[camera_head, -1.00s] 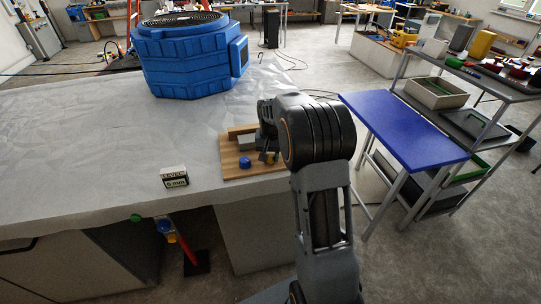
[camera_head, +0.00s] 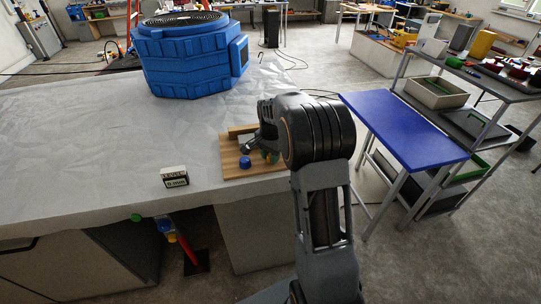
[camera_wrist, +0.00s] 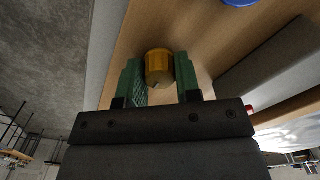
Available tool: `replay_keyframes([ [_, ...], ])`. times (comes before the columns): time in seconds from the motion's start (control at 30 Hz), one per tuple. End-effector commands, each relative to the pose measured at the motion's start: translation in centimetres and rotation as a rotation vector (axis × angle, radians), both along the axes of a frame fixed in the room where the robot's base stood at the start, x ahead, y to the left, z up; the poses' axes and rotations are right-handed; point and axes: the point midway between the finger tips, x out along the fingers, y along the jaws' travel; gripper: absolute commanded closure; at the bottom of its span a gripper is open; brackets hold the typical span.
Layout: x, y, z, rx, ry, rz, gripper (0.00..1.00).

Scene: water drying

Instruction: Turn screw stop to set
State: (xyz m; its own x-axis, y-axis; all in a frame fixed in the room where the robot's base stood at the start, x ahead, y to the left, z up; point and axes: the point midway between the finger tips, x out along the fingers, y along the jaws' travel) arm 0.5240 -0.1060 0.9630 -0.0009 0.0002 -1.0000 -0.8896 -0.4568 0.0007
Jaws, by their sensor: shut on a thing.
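A wooden board (camera_head: 232,169) lies at the front right edge of the covered table. My gripper (camera_wrist: 159,68) reaches down over it, and its green fingers stand on either side of a yellow knob (camera_wrist: 158,66), shut on it. A dark mark shows on the knob's face. In the head view my wrist largely hides the knob. A blue knob (camera_head: 244,162) stands on the board to the left of my gripper; its edge also shows in the wrist view (camera_wrist: 240,2). A small white-framed display (camera_head: 174,177) stands on the table left of the board; its digits are too small to read surely.
A wooden strip (camera_head: 240,130) lies along the board's back edge. A grey block (camera_wrist: 275,62) is close to the right finger in the wrist view. A big blue ribbed machine (camera_head: 190,55) stands behind. A blue-topped bench (camera_head: 405,125) is to the right. The table's left side is clear.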

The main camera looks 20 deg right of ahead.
Motion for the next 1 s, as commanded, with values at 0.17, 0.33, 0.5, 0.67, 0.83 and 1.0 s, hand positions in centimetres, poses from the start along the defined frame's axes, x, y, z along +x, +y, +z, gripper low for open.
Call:
replay_keyframes([
  [0.17, 0.12, -0.1, 0.18, -0.003, -0.006, -0.017, 0.93],
  [0.33, 0.12, -0.1, 0.19, -0.003, -0.006, -0.019, 0.93],
  [0.5, 0.12, -0.1, 0.19, -0.003, -0.006, -0.019, 0.93],
  [0.67, 0.08, -0.07, 0.15, -0.002, -0.004, -0.018, 0.55],
  [0.83, 0.05, -0.04, 0.08, -0.001, -0.003, -0.017, 0.43],
  [1.0, 0.04, -0.03, 0.06, 0.0, -0.001, -0.017, 0.43],
])
